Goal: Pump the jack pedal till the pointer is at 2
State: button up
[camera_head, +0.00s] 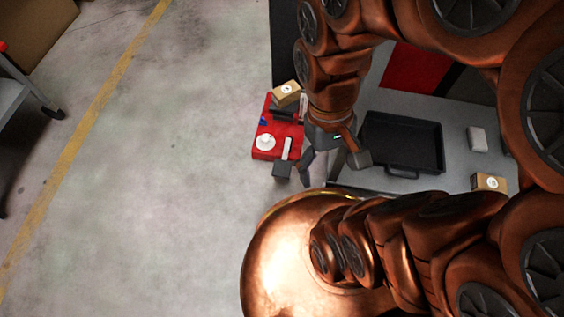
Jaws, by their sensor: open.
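A red unit (265,152), which looks like the jack, stands left of the grey bench. A round white part (265,142) and a white strip (287,149) are on its top. A small dark grey block (282,170), possibly the pedal, sticks out at its near edge. The pointer and any numbers are too small to read. My gripper (333,168) is open and empty, to the right of the dark block. Its left finger is close to the block in the picture; I cannot tell whether they touch.
A black tray (400,167) lies on the grey bench (458,165), beside a white block (477,138) and a tan box (489,182). Another tan box (286,93) is at the red unit's far end. Open floor (150,180) lies to the left, with a cart (12,95) at the edge.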

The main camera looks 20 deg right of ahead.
aim_at(282, 168)
jog(key=z, duration=0.35)
jog(key=k, duration=0.9)
jog(key=u, duration=0.35)
